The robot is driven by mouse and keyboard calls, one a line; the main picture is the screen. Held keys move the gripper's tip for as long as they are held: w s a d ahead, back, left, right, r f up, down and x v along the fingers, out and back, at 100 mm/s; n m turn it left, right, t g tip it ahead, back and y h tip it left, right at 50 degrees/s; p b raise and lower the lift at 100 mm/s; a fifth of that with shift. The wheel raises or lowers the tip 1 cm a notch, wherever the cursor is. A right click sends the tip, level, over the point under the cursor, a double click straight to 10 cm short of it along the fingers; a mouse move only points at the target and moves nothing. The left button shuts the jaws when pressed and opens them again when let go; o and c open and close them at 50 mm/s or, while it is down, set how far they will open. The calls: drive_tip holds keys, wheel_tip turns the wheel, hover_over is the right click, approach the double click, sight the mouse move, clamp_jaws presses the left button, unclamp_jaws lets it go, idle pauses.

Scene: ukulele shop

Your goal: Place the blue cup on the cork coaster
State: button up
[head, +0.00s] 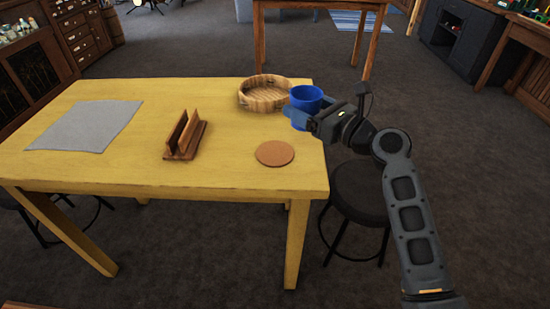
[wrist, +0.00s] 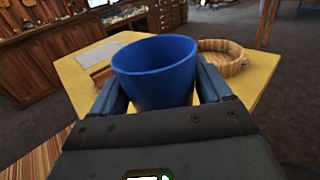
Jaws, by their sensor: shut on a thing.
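The blue cup (head: 307,98) is upright in my gripper (head: 299,115) at the right end of the yellow table. In the wrist view the cup (wrist: 156,75) sits between the two fingers of my gripper (wrist: 160,92), which are shut on its sides. In the head view the cup appears above the table's far right part, in front of the basket's right side; its exact height is hard to tell. The round cork coaster (head: 275,153) lies flat near the table's right front corner, bare, nearer to the camera than the cup. The coaster does not show in the wrist view.
A round wooden basket (head: 264,93) stands just left of the cup at the back edge. A wooden holder (head: 185,138) stands mid-table, and a grey cloth (head: 86,126) lies at the left. The yellow table (head: 232,178) is clear around the coaster. A dark stool (head: 360,190) is at right.

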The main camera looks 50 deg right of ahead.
drive_tip(key=s+d, duration=0.3)
drive_tip(key=w+a+f, duration=0.2)
drive_tip(key=w, duration=0.1)
drive_tip(key=w+a+f+b, duration=0.1)
drive_tip(key=w+a+f, duration=0.1)
drive_tip(key=w, duration=0.1)
drive_tip(key=w+a+f, duration=0.2)
drive_tip(key=w, duration=0.1)
drive_tip(key=shift+w+a+f+b, duration=0.1)
drive_tip(key=shift+w+b, duration=0.1)
drive_tip(key=shift+b, duration=0.1)
drive_tip(key=shift+f+b, duration=0.8)
drive_tip(key=shift+f, duration=1.2)
drive_tip(key=shift+f, duration=0.1)
drive_tip(key=o, duration=1)
drive_tip(key=shift+o, duration=0.2)
